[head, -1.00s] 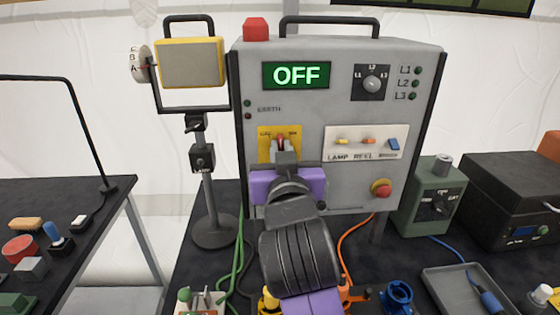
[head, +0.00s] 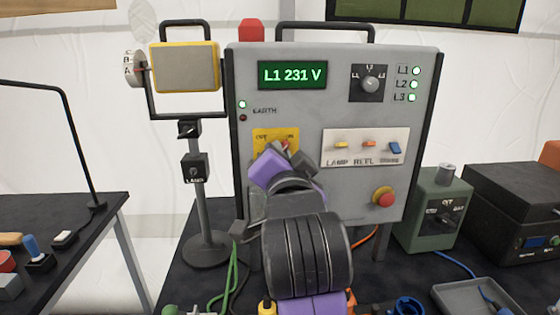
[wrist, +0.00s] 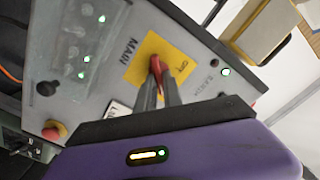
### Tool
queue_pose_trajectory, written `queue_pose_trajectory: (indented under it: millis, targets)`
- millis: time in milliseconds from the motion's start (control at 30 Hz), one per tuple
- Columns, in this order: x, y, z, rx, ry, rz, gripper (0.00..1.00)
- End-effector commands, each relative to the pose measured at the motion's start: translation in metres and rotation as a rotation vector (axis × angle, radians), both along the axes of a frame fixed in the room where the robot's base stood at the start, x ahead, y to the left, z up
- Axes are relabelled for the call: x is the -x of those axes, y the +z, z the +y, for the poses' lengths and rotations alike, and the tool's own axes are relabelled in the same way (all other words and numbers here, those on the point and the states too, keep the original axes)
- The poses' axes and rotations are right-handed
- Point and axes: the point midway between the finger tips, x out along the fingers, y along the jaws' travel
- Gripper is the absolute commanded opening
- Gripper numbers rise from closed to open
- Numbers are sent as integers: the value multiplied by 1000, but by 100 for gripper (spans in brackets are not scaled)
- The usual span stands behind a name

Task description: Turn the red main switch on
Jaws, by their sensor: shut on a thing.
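The red main switch (wrist: 156,66) sits on a yellow plate (head: 262,138) marked OFF and ON on the grey panel (head: 300,110). In the head view its red handle (head: 285,145) leans towards the ON side, mostly hidden by my gripper. My gripper (wrist: 158,82) is shut on the red handle, its two dark fingers against it in the wrist view. The purple gripper body (head: 275,170) is tilted in the head view. The panel display (head: 292,75) reads "L1 231 V", and the L1, L2 and L3 lamps (head: 414,84) are lit.
A lamp on a stand (head: 196,160) stands left of the panel. A red and yellow button (head: 384,197) and a row of small switches (head: 366,147) are right of my gripper. A green box (head: 436,210) stands further right.

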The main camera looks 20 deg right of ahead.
Motion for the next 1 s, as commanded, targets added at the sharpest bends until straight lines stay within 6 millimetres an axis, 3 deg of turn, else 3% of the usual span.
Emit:
queue_pose_trajectory:
  millis: [633, 667, 767, 1000]
  targets:
    - [0, -1, 0, -48, -1, -13, 0]
    - [0, -1, 0, -48, -1, -13, 15]
    - [0, -1, 0, -47, 0, -14, 33]
    - [0, -1, 0, -46, 0, -13, 33]
